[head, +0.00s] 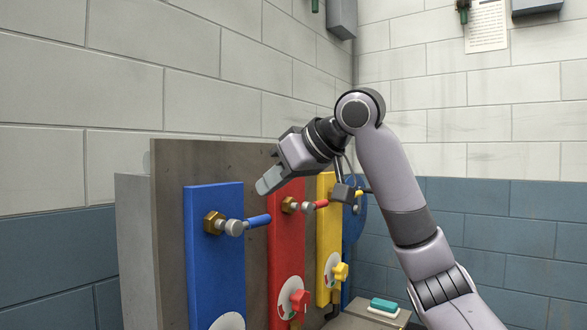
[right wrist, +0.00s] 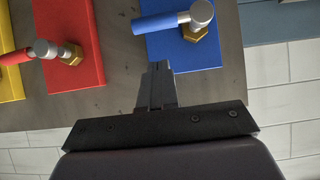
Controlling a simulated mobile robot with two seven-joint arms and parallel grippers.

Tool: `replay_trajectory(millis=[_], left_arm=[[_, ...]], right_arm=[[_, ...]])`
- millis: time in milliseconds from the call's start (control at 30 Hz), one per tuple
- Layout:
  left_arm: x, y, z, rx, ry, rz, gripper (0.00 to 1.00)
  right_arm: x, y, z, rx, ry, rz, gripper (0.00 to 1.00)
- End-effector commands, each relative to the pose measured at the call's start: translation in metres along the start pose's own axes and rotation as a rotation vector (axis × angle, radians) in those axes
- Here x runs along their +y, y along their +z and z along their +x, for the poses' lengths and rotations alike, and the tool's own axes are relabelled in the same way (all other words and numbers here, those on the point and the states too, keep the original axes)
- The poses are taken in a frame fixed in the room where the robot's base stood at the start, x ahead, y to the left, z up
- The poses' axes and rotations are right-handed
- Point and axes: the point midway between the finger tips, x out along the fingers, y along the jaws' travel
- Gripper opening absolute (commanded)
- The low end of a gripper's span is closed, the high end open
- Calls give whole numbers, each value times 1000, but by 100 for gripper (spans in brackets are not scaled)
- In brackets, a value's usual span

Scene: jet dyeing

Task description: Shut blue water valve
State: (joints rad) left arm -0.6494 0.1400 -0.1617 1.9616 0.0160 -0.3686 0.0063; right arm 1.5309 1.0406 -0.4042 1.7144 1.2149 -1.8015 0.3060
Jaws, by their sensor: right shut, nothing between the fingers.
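The blue water valve is on a blue panel (head: 212,275). It has a brass fitting (head: 213,222), a silver hub (head: 234,228) and a blue lever handle (head: 258,220). The handle points right from the hub in the head view, toward the red panel. In the right wrist view the handle (right wrist: 158,23) points left from its hub (right wrist: 201,12). My right gripper (head: 264,187) is shut and empty, above the handle in the head view and apart from it. Its closed fingers (right wrist: 157,75) point toward the handle in the wrist view. My left gripper is not in view.
A red panel (head: 285,245) with a red-handled valve and knob stands beside the blue one. A yellow panel (head: 326,235) with its own valve lies beyond. The panels are on a grey-brown board (head: 170,215). A green button (head: 384,305) sits on a box at lower right.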

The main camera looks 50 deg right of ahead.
Motion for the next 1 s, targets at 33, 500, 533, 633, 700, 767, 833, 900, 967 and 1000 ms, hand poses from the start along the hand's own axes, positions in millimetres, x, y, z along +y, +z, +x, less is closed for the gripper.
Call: replay_trajectory(millis=[33,500,533,633,700,767,833,900,967,1000], left_arm=[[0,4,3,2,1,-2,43],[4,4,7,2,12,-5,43],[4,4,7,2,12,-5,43],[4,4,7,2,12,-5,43],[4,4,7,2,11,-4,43],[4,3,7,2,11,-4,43],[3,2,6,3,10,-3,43],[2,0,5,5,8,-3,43],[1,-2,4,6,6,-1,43],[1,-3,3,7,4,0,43]], right_arm=[[1,10,8,-4,3,0,0],[0,28,25,1,0,1,0],[0,28,25,1,0,1,0],[0,28,25,1,0,1,0],[0,28,25,0,0,1,0],[0,27,26,0,0,2,0],[0,26,27,0,-3,6,0],[1,25,29,-1,-7,12,0],[1,23,32,-2,-13,21,0],[1,22,35,-2,-18,28,0]])
